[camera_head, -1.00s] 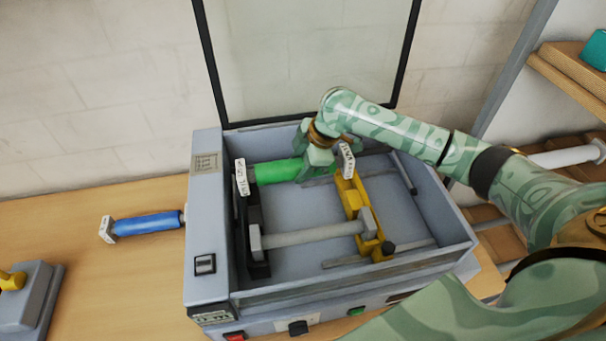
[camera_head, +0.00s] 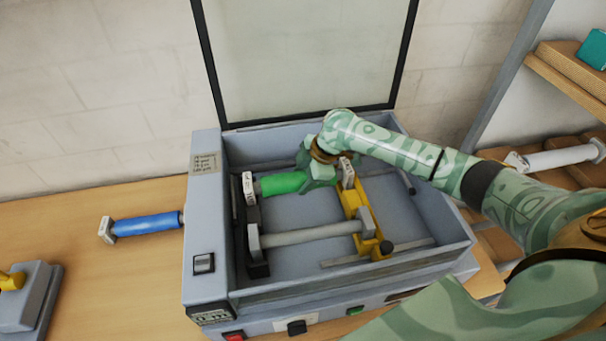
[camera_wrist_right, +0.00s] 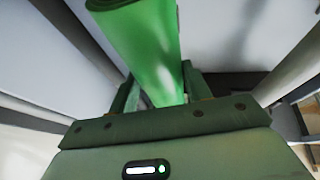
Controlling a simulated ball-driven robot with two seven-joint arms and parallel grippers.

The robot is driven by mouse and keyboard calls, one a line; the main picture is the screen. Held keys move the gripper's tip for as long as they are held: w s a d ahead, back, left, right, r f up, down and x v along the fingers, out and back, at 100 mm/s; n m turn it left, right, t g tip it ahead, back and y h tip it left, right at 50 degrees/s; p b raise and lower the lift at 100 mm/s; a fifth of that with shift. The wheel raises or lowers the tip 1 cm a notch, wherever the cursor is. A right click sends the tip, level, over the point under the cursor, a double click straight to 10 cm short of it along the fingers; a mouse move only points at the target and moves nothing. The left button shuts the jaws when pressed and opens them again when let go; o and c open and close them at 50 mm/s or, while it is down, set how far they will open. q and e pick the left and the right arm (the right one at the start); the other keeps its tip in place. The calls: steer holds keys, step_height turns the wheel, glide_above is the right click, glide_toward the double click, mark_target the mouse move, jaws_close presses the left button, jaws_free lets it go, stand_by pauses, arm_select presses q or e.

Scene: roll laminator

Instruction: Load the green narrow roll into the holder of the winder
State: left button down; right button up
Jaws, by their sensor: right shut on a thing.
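The green roll (camera_head: 281,184) has white labelled end caps and lies across the far part of the open winder (camera_head: 206,225). My right gripper (camera_head: 318,176) is shut on it near its right end. The roll's left end cap is above the black holder bracket (camera_head: 258,268); its right end cap is by the yellow holder bracket (camera_head: 364,215). I cannot tell whether the ends are seated in the brackets. In the right wrist view the green roll (camera_wrist_right: 145,45) runs between the fingers (camera_wrist_right: 160,95). My left gripper is not in view.
A grey roll (camera_head: 308,235) lies between the brackets nearer the front. A blue roll (camera_head: 146,224) lies on the table left of the winder. The raised lid (camera_head: 305,55) stands behind. A shelf with a white roll (camera_head: 560,157) is at the right.

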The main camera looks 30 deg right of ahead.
steer(key=o, duration=1.3)
steer(key=shift+f, duration=0.1)
steer(key=p+v, duration=0.1)
steer(key=v, duration=1.2)
steer(key=shift+a, duration=0.2)
steer(key=shift+w, duration=0.1)
